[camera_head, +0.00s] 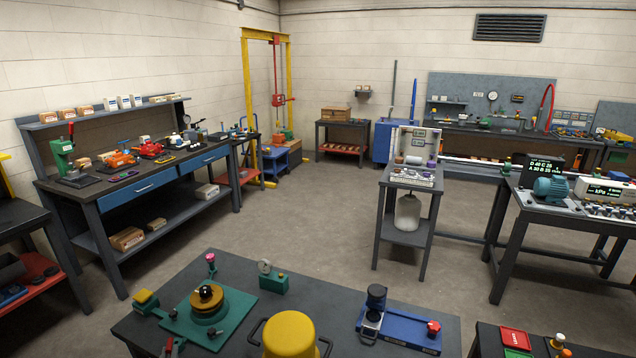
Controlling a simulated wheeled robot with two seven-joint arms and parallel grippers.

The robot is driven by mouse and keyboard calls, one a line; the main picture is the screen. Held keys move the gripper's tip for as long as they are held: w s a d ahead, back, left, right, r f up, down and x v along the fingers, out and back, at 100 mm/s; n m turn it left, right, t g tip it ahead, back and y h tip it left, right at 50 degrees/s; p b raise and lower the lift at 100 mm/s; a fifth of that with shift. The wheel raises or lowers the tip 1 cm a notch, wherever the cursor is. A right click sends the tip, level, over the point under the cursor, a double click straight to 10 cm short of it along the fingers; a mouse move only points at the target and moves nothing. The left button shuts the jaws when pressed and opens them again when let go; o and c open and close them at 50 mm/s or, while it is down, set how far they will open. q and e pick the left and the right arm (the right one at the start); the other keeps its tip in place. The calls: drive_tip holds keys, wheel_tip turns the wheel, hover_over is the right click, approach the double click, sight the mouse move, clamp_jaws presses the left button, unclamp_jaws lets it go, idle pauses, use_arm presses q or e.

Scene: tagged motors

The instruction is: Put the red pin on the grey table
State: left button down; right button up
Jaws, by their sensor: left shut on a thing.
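My left gripper (174,348) shows only as a small dark shape at the bottom edge, low over the front left of the near table. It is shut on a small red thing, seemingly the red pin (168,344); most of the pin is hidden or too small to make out. The near table (330,290) has a dark grey top. It bears a green plate with a round fixture (205,305), a pink-topped pin (211,262), a yellow domed pot with dark handles (290,335), and a blue plate with a red knob (400,330). My right gripper is not in view.
A small green block (273,283) stands at the near table's back. A dark table (490,342) with a red box (515,338) is at bottom right. A narrow stand (405,235), a motor bench (535,215) and a left workbench (110,205) stand beyond open floor.

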use_arm(q)
drive_tip(key=s+d+r+m+h+b, duration=0.1)
drive_tip(key=s+d+r+h+b, duration=0.1)
drive_tip(key=d, duration=0.5)
drive_tip(key=s+d+r+m+t+h+b, duration=0.1)
drive_tip(key=s+d+r+m+h+b, duration=0.1)
drive_tip(key=d+r+b, duration=0.3)
drive_tip(key=s+d+r+m+h+b, duration=0.1)
drive_tip(key=s+d+r+h+b, duration=0.1)
drive_tip(key=d+b, duration=0.4)
drive_tip(key=s+d+r, duration=0.1)
drive_tip(key=d, duration=0.2)
drive_tip(key=shift+s+d+r+h, duration=0.25)
drive_tip(key=shift+d+r+h, duration=0.05)
drive_tip(key=shift+d+h, duration=0.1)
drive_tip(key=shift+a, duration=0.2)
